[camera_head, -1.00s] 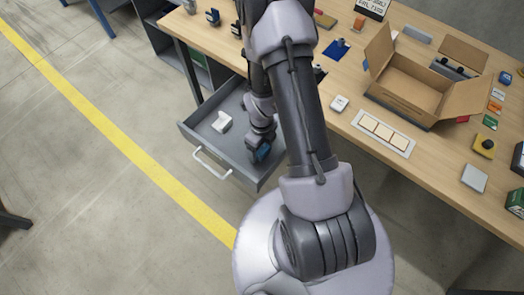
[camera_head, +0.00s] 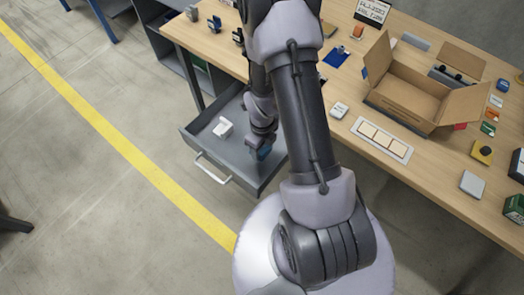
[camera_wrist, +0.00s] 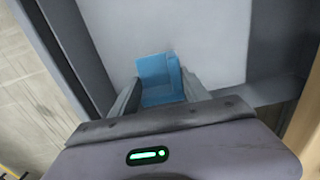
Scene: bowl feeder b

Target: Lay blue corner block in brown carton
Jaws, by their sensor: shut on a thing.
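The blue corner block (camera_wrist: 160,78) is between my gripper's fingers in the wrist view, with the grey drawer floor behind it. Whether the block still touches the drawer floor I cannot tell. The brown carton (camera_head: 405,101) stands open on the table at the right, its flaps spread outward. Its visible inside looks empty.
The open grey drawer (camera_head: 206,160) also holds a white block (camera_head: 223,128). On the wooden table (camera_head: 432,165), a white tray with beige squares (camera_head: 382,139) lies in front of the carton. A small white block (camera_head: 339,110) lies left of it. Several small items stand right of the carton.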

